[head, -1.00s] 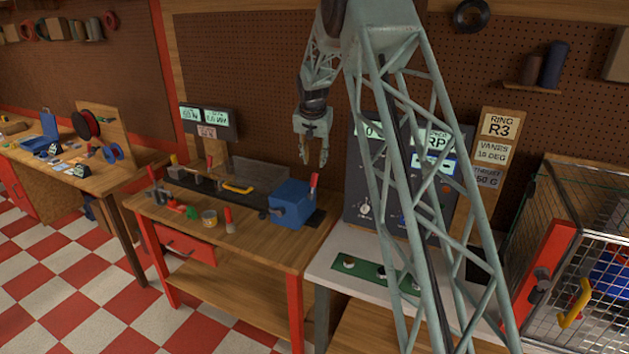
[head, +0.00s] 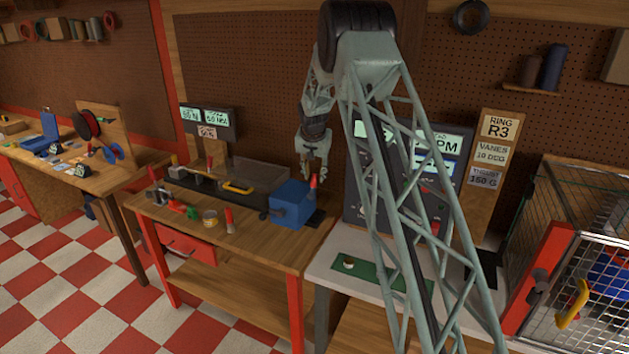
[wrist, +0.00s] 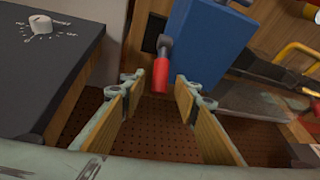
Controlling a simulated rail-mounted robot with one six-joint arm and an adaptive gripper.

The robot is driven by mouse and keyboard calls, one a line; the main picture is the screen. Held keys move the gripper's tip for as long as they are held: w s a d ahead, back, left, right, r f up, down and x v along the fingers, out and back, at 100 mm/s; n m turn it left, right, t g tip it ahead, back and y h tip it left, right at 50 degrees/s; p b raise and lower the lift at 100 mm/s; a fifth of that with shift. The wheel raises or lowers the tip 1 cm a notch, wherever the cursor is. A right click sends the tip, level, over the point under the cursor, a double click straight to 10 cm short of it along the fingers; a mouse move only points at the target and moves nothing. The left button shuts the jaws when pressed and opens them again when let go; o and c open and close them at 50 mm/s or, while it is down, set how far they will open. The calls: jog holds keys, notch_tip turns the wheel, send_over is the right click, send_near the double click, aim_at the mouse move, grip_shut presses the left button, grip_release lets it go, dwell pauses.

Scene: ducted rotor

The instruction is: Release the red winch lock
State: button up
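The blue winch box (head: 291,204) stands on the right end of the wooden bench. Its red lock lever (head: 313,181) sticks up at the box's right side. In the wrist view the red lever (wrist: 160,76) lies beyond my fingertips, in line with the gap between them, beside the blue box (wrist: 205,40). My gripper (head: 315,176) hangs just above the lever in the head view. In the wrist view my gripper (wrist: 158,84) is open and empty, with its two wood-coloured finger pads well apart. Contact with the lever cannot be made out.
A dark control panel with a white knob (wrist: 41,25) is close on the left in the wrist view. A yellow handle (head: 238,187) and a clear guard lie left of the winch. A small tin (head: 210,217) and a red-handled tool (head: 229,220) stand on the bench front.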

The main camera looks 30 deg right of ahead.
aim_at(314, 177)
jog(key=shift+x, duration=1.95)
jog(key=shift+c, duration=0.2)
grip_shut()
